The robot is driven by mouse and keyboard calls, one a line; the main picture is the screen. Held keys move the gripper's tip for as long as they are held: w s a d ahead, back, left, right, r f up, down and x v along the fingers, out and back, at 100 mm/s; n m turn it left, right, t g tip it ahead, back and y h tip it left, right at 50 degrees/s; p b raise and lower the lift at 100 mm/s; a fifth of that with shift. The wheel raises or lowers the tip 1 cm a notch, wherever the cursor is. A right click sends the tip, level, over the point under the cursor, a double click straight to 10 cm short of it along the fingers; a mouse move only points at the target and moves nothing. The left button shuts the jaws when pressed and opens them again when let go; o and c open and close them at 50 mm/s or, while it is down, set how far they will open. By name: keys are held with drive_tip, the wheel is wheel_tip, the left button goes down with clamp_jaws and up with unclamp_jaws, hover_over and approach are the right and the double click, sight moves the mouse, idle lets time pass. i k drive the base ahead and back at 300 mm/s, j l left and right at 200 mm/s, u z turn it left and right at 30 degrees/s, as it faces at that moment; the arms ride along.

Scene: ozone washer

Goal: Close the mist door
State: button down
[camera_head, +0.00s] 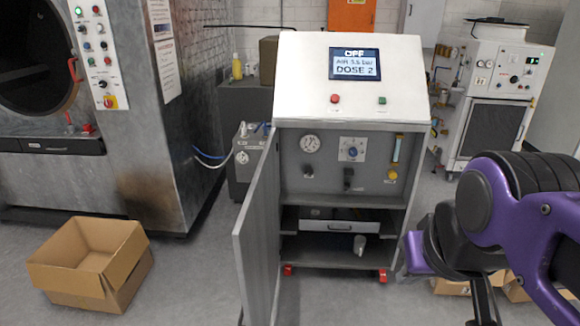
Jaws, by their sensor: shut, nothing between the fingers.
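The mist door (258,235) is a tall grey panel on the left side of the white and grey cabinet (345,105). It stands wide open, swung out towards me and seen nearly edge-on. The cabinet's inside is exposed, with a gauge (310,144), a blue knob (352,152), a yellow-capped fitting (393,174) and a drawer (340,227). My gripper (484,300) hangs at the lower right, below my purple arm, right of the cabinet and well apart from the door. Its dark fingers look shut and empty, partly cut off by the lower edge.
An open cardboard box (130,265) lies on the floor left of the door. A large washer (150,130) stands at the left. A white machine (487,95) stands back right. More cartons (452,287) lie behind my arm. The floor between box and door is clear.

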sight(255, 234)
drive_tip(key=k+j+z, duration=0.1)
drive_tip(key=j, duration=0.3)
drive_tip(key=k+j+z, duration=0.1)
drive_tip(key=j, duration=0.3)
drive_tip(key=k+j+z, duration=0.1)
drive_tip(key=j, duration=0.3)
drive_tip(key=k+j+z, duration=0.1)
drive_tip(key=j, duration=0.35)
drive_tip(key=i+j, duration=0.1)
drive_tip(key=j, duration=0.3)
drive_tip(key=j+z, duration=0.1)
drive_tip(key=j, duration=0.35)
drive_tip(key=i+j+z, duration=0.1)
drive_tip(key=j, duration=0.2)
drive_tip(key=i+j, duration=0.2)
drive_tip(key=j, duration=0.15)
drive_tip(key=k+j+z, duration=0.15)
drive_tip(key=j, duration=0.2)
drive_tip(key=k+j+z, duration=0.35)
drive_tip(key=j, duration=0.25)
drive_tip(key=i+l+u, duration=0.4)
drive_tip(key=i+l, duration=0.15)
drive_tip(key=l, duration=0.25)
